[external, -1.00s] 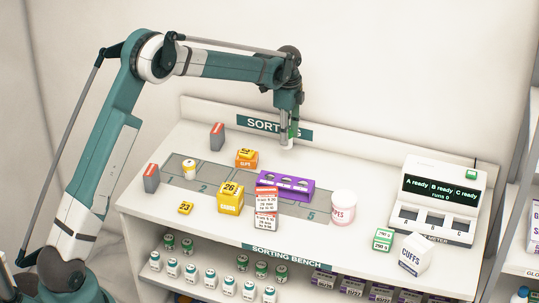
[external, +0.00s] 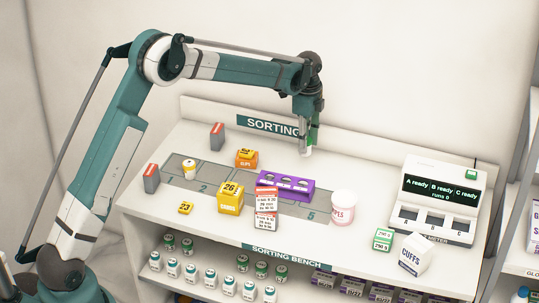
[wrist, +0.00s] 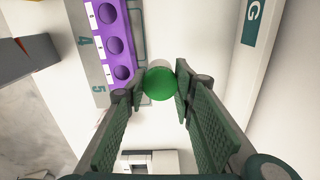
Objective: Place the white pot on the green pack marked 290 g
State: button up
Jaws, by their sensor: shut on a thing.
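My gripper (external: 308,135) is shut on a small white pot (external: 306,152) and holds it in the air above the back of the bench. In the wrist view the pot's round green lid (wrist: 160,83) shows between the finger pads, with a bit of white body beyond it. The green and white pack marked 290 g (external: 383,239) stands on the bench at the right front, apart from my gripper. Its top looks bare.
A white tub (external: 343,209) and a purple rack (external: 285,185) stand left of the green pack. A CUFFS box (external: 414,254) stands close on its right, and a white meter (external: 440,205) behind it. Yellow boxes (external: 230,198) are further left.

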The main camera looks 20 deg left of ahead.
jog(key=s+d+r+m+p, duration=0.1)
jog(key=s+d, duration=0.4)
jog(key=d, duration=0.4)
jog(key=s+d+r+m+p, duration=0.1)
jog(key=s+d+r, duration=0.1)
jog(key=s+d, duration=0.5)
jog(key=r+m+p, duration=0.1)
jog(key=r+m, duration=0.1)
jog(key=m, duration=0.1)
send_over(385, 234)
jog(key=shift+f, duration=3.15)
jog(key=shift+f, duration=0.1)
jog(key=shift+f+p, duration=0.4)
jog(key=shift+f, duration=1.4)
jog(key=shift+f, duration=0.1)
